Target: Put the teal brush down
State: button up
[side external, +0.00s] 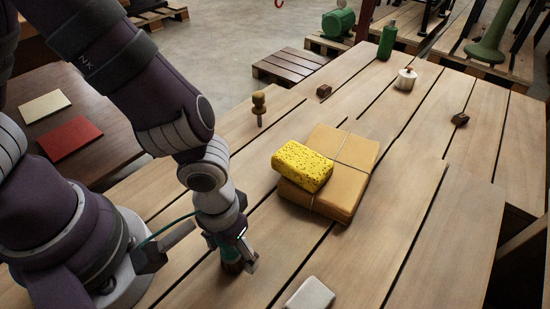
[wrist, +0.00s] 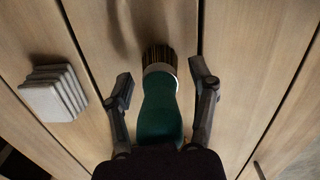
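The teal brush (wrist: 160,112) has a dark green-teal handle, a pale collar and dark bristles. In the wrist view it lies between the two fingers of my gripper (wrist: 163,84), with a visible gap on each side. In the side view the brush (side external: 229,253) is under my gripper (side external: 237,259), handle up and bristles down at the wooden tabletop (side external: 400,200). Its lower end appears to be at the table surface; exact contact is hard to tell. The finger on the near right side partly hides it in the side view.
A yellow sponge (side external: 302,166) rests on a tan wrapped parcel (side external: 350,160) to the right. A pale block (side external: 310,294) lies near the front; a ribbed pale block shows in the wrist view (wrist: 54,94). A wooden-handled tool (side external: 259,104), green bottle (side external: 387,41) and white pot (side external: 405,79) stand farther back.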

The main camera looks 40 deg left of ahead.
notch_tip(320, 180, up, 12)
jog(key=w+a+r+m+t, duration=0.1)
jog(key=a+r+t, duration=0.1)
jog(key=a, duration=0.5)
jog(key=w+a+r+t, duration=0.1)
jog(key=a+r+t, duration=0.2)
jog(key=a+r, duration=0.2)
jog(key=shift+w+a+r+m+t, duration=0.2)
jog(key=shift+a+r+m+t, duration=0.15)
jog(key=shift+a, duration=0.9)
